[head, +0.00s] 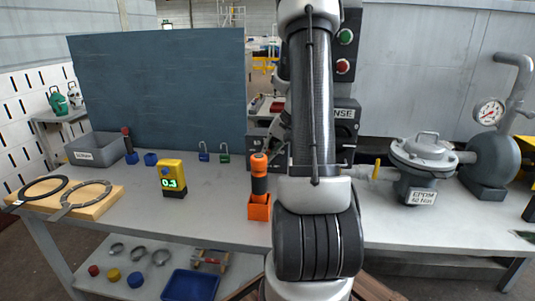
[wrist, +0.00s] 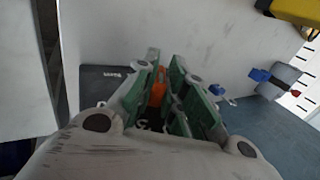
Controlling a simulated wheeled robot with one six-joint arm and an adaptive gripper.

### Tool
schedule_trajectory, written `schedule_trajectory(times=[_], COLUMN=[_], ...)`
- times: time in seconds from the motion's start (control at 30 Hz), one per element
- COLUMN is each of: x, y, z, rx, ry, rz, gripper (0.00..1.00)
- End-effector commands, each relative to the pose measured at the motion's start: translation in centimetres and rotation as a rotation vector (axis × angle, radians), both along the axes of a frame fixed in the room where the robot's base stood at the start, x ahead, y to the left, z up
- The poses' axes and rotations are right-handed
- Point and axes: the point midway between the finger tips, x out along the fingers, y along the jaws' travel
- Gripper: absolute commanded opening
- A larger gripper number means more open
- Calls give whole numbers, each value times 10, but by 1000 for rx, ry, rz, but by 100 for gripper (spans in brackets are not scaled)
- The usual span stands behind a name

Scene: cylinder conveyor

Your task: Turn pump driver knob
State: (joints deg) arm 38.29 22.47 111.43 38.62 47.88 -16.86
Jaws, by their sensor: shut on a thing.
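The pump driver is a dark box behind my arm; its printed face (head: 346,114) shows to the right of the arm, and a dark labelled part (wrist: 100,80) shows in the wrist view. My gripper (wrist: 165,98) has its green-padded fingers close together over this part. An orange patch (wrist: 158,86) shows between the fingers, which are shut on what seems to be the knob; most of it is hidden. In the head view my gripper (head: 281,130) is partly hidden behind my arm, in front of the driver. The knob's angle cannot be read.
Green and red buttons (head: 344,50) stand above the driver. A grey pump vessel (head: 424,158) is on the right. A yellow meter (head: 172,178), an orange holder with a tool (head: 259,207) and padlocks (head: 204,152) are to the left. The bench between them is clear.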

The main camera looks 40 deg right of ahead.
Motion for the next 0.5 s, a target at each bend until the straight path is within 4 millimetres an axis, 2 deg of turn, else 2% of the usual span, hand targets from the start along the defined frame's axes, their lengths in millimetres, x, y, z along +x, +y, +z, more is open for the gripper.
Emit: schedule_trajectory(times=[0.17, 0.2, 0.3, 0.5], x=[0, 0, 0, 0], y=[0, 0, 0, 0], z=[0, 0, 0, 0], rx=[-2, -2, -2, -2], ry=[1, 1, 1, 1], rz=[1, 1, 1, 1], gripper=[0, 20, 34, 34])
